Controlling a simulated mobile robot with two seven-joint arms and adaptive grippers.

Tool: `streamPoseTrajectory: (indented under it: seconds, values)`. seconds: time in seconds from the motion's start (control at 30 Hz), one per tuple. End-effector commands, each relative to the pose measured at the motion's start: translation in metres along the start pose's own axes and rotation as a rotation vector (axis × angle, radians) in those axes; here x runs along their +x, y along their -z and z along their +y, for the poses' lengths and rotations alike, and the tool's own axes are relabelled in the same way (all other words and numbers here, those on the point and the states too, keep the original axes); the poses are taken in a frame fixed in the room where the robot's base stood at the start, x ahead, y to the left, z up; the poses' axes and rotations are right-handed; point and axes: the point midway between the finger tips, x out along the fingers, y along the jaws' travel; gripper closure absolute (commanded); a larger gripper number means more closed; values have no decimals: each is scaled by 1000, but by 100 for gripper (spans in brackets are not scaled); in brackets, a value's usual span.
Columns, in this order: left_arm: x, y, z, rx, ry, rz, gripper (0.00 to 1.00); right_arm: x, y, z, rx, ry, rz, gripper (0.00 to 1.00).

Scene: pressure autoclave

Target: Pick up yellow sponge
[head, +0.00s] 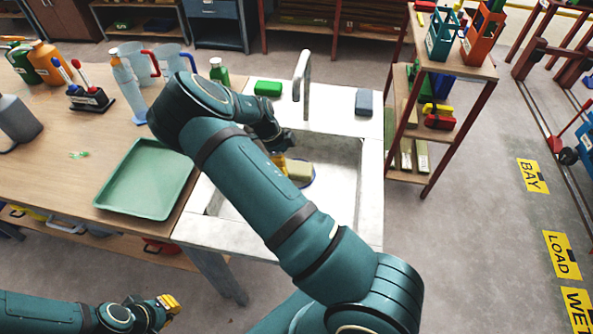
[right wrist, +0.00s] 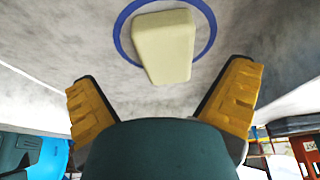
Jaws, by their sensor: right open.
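The yellow sponge (head: 299,170) is a pale yellow block lying in the sink basin (head: 338,180). In the right wrist view the sponge (right wrist: 164,45) lies inside a blue ring (right wrist: 122,38) on the grey basin floor. My right gripper (head: 279,161) is over the sink, just left of the sponge in the head view; my forearm hides part of it. In the right wrist view its yellow fingers (right wrist: 162,76) are spread wide and empty, with the sponge beyond the tips, roughly centred between them. My left gripper (head: 168,303) is low at the lower left, away from the sink; its opening is unclear.
A green sponge (head: 267,88) and a grey-blue block (head: 364,102) lie on the sink's back ledge, beside the faucet (head: 301,75). A green tray (head: 150,180) is on the wooden table left of the sink. A shelf rack (head: 437,123) stands to the right.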

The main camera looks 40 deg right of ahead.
Motion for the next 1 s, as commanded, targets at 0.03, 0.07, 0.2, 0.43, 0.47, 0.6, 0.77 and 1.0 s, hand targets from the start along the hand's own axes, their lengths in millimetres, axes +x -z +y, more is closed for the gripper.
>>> streamPoseTrajectory:
  seconds: [0.03, 0.07, 0.2, 0.43, 0.47, 0.6, 0.77, 1.0]
  values:
    - [1, 0, 0, 0, 0, -1, 100, 4, 1, -1, 1, -2, 1, 0]
    - [1, 0, 0, 0, 0, -1, 100, 7, 2, -1, 2, -2, 2, 0]
    - [4, -2, -1, 1, 0, -3, 100, 25, 8, -6, 3, -3, 1, 0]
    - [6, -3, -2, 2, -1, -6, 100, 50, 8, -7, 0, 0, -1, 0]
    - [6, -3, -2, 2, -1, -6, 100, 50, 8, -7, 0, 0, -1, 0]
    - [6, -3, -2, 2, -1, -6, 100, 49, 8, -7, 0, 1, -1, 0]
    - [6, -3, -2, 2, -1, -6, 100, 49, 8, -7, 0, 1, -1, 0]
    - [8, -3, -3, 2, -1, -6, 100, 52, 7, -7, 0, 1, -1, 0]
